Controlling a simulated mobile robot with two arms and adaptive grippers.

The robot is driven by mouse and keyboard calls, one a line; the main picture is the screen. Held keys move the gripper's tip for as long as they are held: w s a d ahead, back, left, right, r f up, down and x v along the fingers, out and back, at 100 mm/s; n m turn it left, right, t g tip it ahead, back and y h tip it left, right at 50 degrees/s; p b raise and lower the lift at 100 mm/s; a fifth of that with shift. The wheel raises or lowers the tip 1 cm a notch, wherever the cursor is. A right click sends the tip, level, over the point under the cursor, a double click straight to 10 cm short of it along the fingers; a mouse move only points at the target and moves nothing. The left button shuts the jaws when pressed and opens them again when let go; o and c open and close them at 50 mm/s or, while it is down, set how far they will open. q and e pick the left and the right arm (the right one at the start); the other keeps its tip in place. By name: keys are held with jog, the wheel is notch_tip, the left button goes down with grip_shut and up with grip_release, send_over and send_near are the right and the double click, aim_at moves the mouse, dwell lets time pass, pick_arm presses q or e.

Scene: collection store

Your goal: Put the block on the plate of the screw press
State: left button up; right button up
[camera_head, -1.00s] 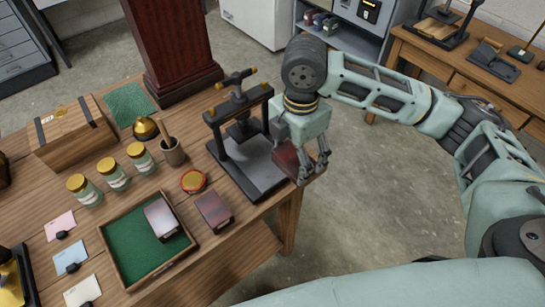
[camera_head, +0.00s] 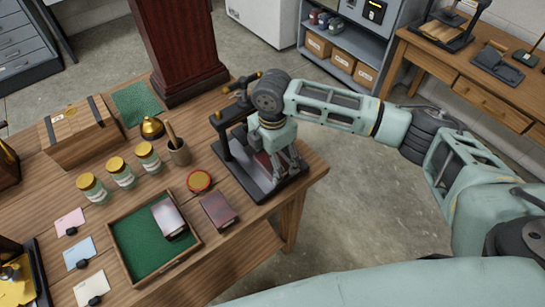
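The screw press (camera_head: 221,140) stands near the table's right end, with its dark frame partly behind my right gripper. Its grey base plate (camera_head: 248,183) shows below and left of the gripper. My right gripper (camera_head: 286,168) points down over the plate, inside the press area. It is shut on a dark red block (camera_head: 264,160), which is partly hidden by the fingers and wrist. I cannot tell whether the block touches the plate. Two similar blocks are in view: one (camera_head: 168,217) in the green-lined tray and one (camera_head: 218,211) on the table. My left gripper is out of view.
The green-lined tray (camera_head: 192,250) lies at the table's front. A dark wooden pedestal (camera_head: 178,45) rises behind. Floor is free at right.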

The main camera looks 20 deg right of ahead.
jog(key=o, duration=0.9)
jog(key=shift+f, duration=0.1)
jog(key=shift+o, duration=0.2)
notch_tip(320, 180, up, 12)
jog(key=b, duration=0.2)
